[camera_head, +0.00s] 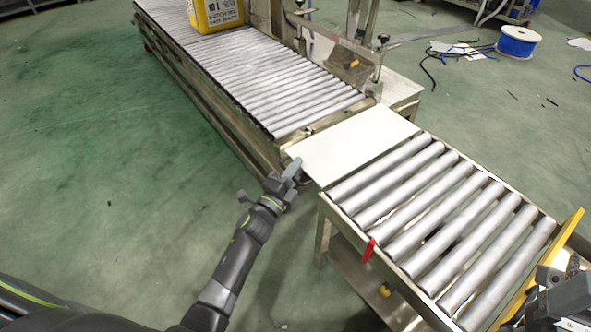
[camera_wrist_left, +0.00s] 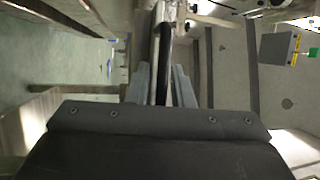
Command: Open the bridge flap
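The bridge flap, a flat white plate (camera_head: 352,145), lies level across the gap between the two roller conveyors in the head view. My left gripper (camera_head: 291,170) is at the flap's near left corner. In the left wrist view its two grey fingers (camera_wrist_left: 162,88) stand apart, with a thin edge-on strip running between them. I cannot tell whether they touch it. My right gripper (camera_head: 556,272) is partly in view at the lower right, beside a yellow bar; its finger opening is unclear.
The long conveyor (camera_head: 262,75) carries a yellow container (camera_head: 214,14) at its far end. The short roller conveyor (camera_head: 437,215) has a red handle (camera_head: 369,250) on its near side and the yellow bar (camera_head: 545,262) at its right end. Green floor on the left is clear.

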